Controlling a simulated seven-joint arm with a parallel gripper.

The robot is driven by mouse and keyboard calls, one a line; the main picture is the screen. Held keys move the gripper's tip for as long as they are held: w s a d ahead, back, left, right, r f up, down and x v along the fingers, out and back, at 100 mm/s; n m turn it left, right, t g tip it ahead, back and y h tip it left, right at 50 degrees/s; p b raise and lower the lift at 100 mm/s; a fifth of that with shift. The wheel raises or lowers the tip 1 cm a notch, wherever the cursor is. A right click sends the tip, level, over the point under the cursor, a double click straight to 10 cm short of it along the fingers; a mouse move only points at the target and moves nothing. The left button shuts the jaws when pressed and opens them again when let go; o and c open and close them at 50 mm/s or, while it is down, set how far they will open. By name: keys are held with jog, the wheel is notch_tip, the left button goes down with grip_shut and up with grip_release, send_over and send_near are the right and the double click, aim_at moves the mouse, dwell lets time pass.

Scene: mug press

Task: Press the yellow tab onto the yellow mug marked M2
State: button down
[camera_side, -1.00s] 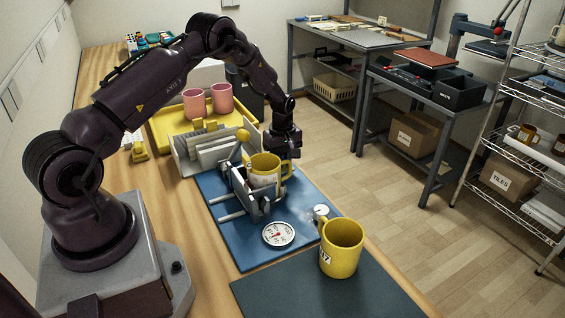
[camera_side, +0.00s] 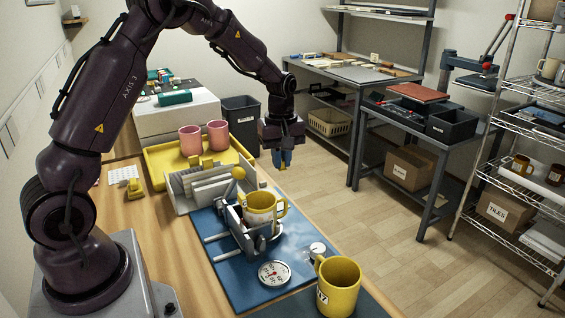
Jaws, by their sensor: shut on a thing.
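My gripper (camera_side: 283,158) hangs in the air beyond the table's right edge in the picture, above and behind the press. It is shut on a small piece at its blue fingertips; a bit of yellow shows there, which looks like the yellow tab (camera_side: 282,168). A yellow-rimmed mug (camera_side: 262,209) with a pale front stands upright in the dark press fixture (camera_side: 237,228), handle to the right; I cannot read its mark. A second yellow mug (camera_side: 340,286) stands at the front on a dark mat, its partly hidden label ending in 7.
A round dial (camera_side: 274,274) and a small white-topped gauge (camera_side: 317,249) are on the blue mat (camera_side: 228,264). A white rack (camera_side: 209,184) stands behind the press. Two pink mugs (camera_side: 204,138) stand in a yellow tray (camera_side: 158,176).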

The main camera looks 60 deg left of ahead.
jog(key=shift+m, duration=0.9)
jog(key=s+d, duration=0.1)
jog(key=s, duration=0.1)
jog(key=s+d, duration=0.1)
jog(key=s, duration=0.1)
jog(key=s+d, duration=0.1)
jog(key=s, duration=0.2)
jog(key=shift+d+f, duration=0.25)
jog(key=shift+d, duration=0.15)
jog(key=shift+s+f, duration=0.25)
jog(key=shift+w+f, duration=0.1)
jog(key=shift+f, duration=2.5)
jog(key=shift+f, duration=0.55)
jog(key=c, duration=1.1)
grip_release()
notch_tip(320, 180, up, 13)
jog(key=shift+m, duration=0.3)
